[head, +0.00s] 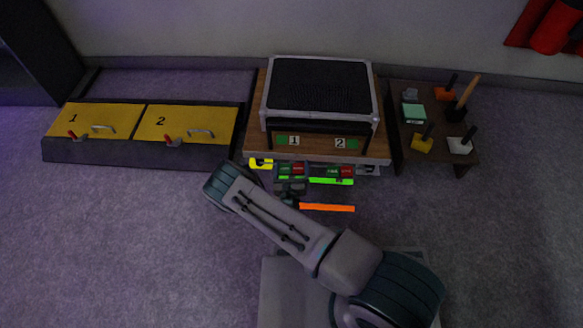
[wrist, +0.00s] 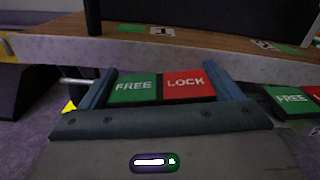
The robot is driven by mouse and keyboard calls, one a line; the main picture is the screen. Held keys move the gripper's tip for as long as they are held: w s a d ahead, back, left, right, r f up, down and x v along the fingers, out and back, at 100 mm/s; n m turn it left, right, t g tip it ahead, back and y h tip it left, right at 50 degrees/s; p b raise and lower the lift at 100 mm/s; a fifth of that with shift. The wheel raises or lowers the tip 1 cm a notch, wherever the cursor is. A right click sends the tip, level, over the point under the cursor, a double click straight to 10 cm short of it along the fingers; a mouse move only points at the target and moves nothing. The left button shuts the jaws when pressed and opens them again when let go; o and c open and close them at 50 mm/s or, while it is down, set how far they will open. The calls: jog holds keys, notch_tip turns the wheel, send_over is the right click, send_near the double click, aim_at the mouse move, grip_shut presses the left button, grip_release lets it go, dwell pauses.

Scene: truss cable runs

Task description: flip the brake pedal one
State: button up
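Brake pedal one (head: 291,170) sits low under the front edge of the wooden platform, below the label 1. In the wrist view pedal one (wrist: 160,87) shows a green FREE half on the left and a red LOCK half on the right. My gripper (wrist: 159,70) is open, with its two bluish fingers apart on either side of the pedal in the picture. Whether they touch it I cannot tell. In the head view my gripper (head: 290,187) is just in front of the pedal, partly hidden by its own wrist. Brake pedal two (head: 340,171) is to the right.
The platform (head: 225,152) overhangs the pedals and carries a dark-topped case (head: 318,85). Green (head: 331,181) and orange (head: 327,208) bars lie near my gripper. Yellow lidded boxes (head: 185,124) stand left, a small tool table (head: 435,165) right. Floor at left front is clear.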

jog(key=shift+d+r+m+p, duration=0.15)
jog(key=shift+m+p, duration=0.9)
jog(key=shift+m, duration=0.05)
jog(key=shift+f+m+p, duration=0.2)
jog(key=shift+m+p, duration=0.35)
jog(key=shift+m, duration=0.65)
jog(key=o, duration=0.8)
